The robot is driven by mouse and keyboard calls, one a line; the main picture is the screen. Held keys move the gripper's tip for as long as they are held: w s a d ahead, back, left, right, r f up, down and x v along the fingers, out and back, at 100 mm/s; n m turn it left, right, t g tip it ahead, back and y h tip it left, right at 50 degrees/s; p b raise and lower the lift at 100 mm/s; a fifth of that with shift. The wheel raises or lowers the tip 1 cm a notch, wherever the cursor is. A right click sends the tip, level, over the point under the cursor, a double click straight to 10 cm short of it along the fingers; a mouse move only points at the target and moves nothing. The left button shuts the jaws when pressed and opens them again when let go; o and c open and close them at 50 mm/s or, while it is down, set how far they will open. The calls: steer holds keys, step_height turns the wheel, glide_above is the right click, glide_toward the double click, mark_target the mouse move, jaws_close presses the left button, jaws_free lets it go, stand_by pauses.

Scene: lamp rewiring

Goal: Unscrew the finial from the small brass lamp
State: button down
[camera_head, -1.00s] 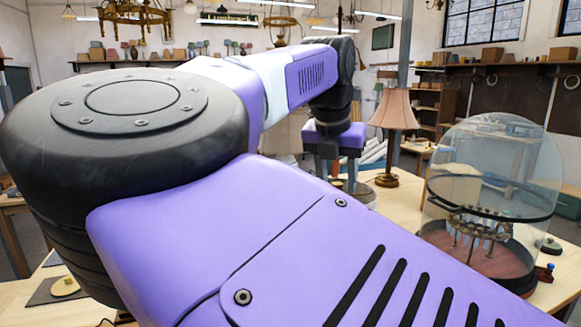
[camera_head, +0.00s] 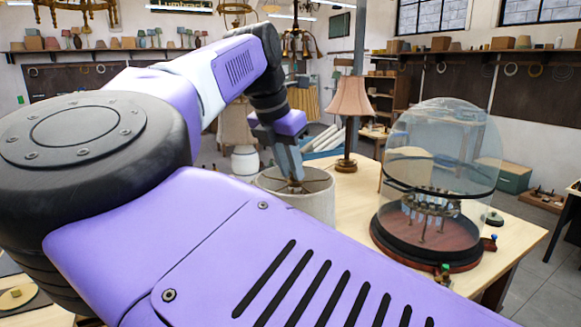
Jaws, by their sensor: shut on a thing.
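A pale drum-shaped lampshade (camera_head: 312,204), open at the top, stands on the table just behind my arm. The lamp's body under it is hidden by my arm, so I cannot see whether it is brass. My gripper (camera_head: 295,182) points down and slightly tilted into the shade's open top, its tips near the middle where the shade's fitting sits. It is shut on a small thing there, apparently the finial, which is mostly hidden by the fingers.
A lamp with a pink pleated shade (camera_head: 351,97) stands behind on the table (camera_head: 362,216). A large glass dome (camera_head: 440,150) on a round dark base stands at right. A white lamp base (camera_head: 245,162) shows behind my gripper. My arm blocks the lower left.

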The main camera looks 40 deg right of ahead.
steer(key=n+b, duration=0.2)
steer(key=b, duration=0.1)
steer(key=shift+s+f+t, duration=0.15)
steer(key=shift+f+t, duration=0.15)
steer(key=shift+t, duration=0.1)
steer(key=shift+s+d+r+n+t+y+b, duration=0.1)
steer(key=shift+n+t+y+b, duration=0.2)
steer(key=shift+n+b, duration=0.65)
steer(key=shift+s+d+r+n+t+y+b, duration=0.15)
steer(key=shift+n+t+y+b, duration=0.15)
steer(key=shift+n+b, duration=0.6)
steer(key=shift+s+r+n+t+y+b, duration=0.15)
steer(key=shift+n+t+b, duration=0.35)
steer(key=shift+n, duration=0.75)
steer(key=shift+f, duration=0.1)
steer(key=shift+d+r+n+p, duration=0.1)
steer(key=shift+r+n+p, duration=0.4)
steer(key=shift+r+p, duration=0.9)
